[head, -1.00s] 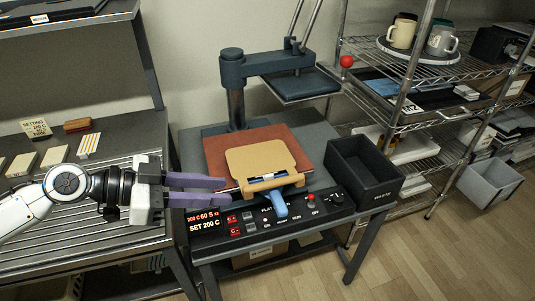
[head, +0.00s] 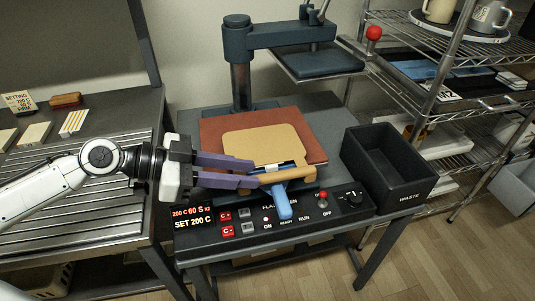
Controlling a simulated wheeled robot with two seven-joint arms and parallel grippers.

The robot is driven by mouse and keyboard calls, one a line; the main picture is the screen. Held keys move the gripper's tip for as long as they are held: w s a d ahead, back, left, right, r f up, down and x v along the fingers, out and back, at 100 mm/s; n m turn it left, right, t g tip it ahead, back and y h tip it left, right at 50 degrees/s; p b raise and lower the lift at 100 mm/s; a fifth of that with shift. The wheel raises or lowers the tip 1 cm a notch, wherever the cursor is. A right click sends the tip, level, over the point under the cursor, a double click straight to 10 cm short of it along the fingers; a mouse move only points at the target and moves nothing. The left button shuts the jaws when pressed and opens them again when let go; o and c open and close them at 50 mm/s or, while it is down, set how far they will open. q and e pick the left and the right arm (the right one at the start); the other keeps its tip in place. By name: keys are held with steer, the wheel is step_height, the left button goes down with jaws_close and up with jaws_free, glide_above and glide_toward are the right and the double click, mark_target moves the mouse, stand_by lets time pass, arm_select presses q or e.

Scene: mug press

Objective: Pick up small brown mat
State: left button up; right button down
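The small light-brown mat (head: 262,143), with rounded corners, lies flat on a larger red-brown pad (head: 312,142) on the press bed. An orange-tan curved bar (head: 292,175) with a blue handle (head: 282,203) sits at the mat's front edge, with a small white-and-dark piece (head: 268,168) behind it. My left gripper (head: 256,173) comes in from the left with its purple fingers open and apart. Its tips are at the mat's front left corner and the left end of the bar. Whether they touch either is unclear. My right gripper is out of view.
A black waste bin (head: 390,165) stands at the right. The control panel (head: 270,222) runs along the front. A wire shelf (head: 440,50) with mugs is at the right, and a slatted bench (head: 70,200) at the left.

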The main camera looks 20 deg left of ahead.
mark_target(266, 175)
arm_select(q)
steer(key=shift+x, duration=1.25)
steer(key=shift+w+d+p, duration=0.3)
steer(key=shift+d+p, duration=0.2)
steer(key=p+x, duration=0.1)
steer(key=x, duration=0.2)
steer(key=shift+w+d, duration=0.15)
steer(key=shift+d, duration=0.2)
steer(key=shift+w+d+f, duration=0.15)
steer(key=shift+d+f, duration=0.05)
steer(key=shift+f, duration=0.05)
steer(key=shift+c, duration=0.6)
jaws_close()
